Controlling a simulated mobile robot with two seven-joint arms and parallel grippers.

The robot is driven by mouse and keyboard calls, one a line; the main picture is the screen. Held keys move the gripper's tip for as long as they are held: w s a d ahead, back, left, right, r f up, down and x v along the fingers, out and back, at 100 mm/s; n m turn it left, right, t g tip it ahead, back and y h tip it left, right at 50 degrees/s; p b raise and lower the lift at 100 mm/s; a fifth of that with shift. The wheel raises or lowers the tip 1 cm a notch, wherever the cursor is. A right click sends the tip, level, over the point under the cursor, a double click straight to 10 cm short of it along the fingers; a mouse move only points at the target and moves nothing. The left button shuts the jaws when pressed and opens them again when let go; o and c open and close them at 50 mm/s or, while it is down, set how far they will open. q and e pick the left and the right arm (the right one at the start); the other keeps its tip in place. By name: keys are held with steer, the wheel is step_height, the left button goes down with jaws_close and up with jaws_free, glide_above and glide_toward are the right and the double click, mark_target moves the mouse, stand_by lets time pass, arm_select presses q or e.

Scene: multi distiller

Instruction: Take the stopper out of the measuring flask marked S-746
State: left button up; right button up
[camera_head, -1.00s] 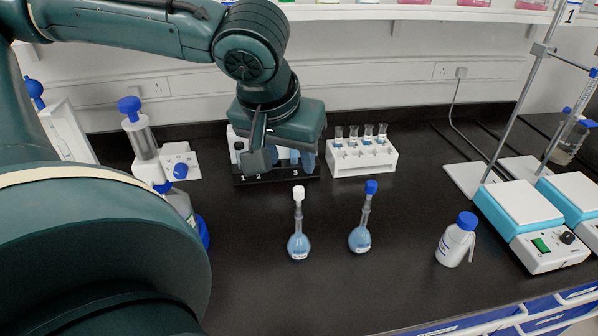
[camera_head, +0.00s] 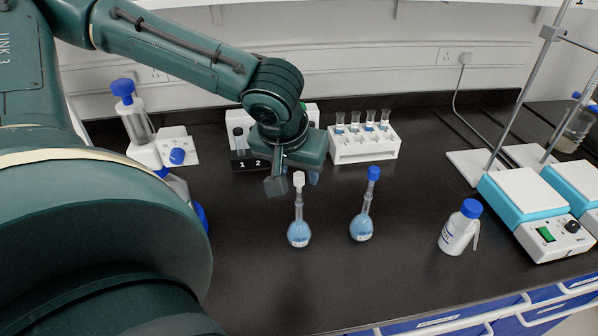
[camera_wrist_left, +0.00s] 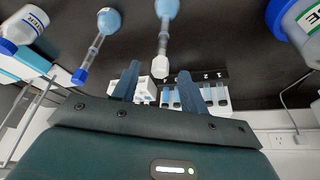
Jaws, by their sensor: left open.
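A measuring flask with a white stopper (camera_head: 299,179) and blue liquid in its bulb (camera_head: 299,234) stands upright on the black bench. A second measuring flask (camera_head: 361,228) with a blue stopper (camera_head: 374,173) stands to its right. Their small labels are too small to read, so I cannot tell which is S-746. My left gripper (camera_head: 294,183) is open and empty, near the white stopper. In the left wrist view, the white-stoppered flask (camera_wrist_left: 164,38) reaches toward the space between the open fingers (camera_wrist_left: 160,85); no grip shows. My right gripper is not in view.
A white rack of tubes (camera_head: 362,149) and a numbered black rack (camera_head: 240,166) stand behind. A white wash bottle (camera_head: 458,232) and hot plates (camera_head: 545,215) are at the right. A blue-capped device (camera_head: 140,125) stands at the left. The front bench is clear.

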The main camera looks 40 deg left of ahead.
arm_select(q)
steer(key=shift+x, duration=1.2)
steer(key=shift+c, duration=0.4)
jaws_close()
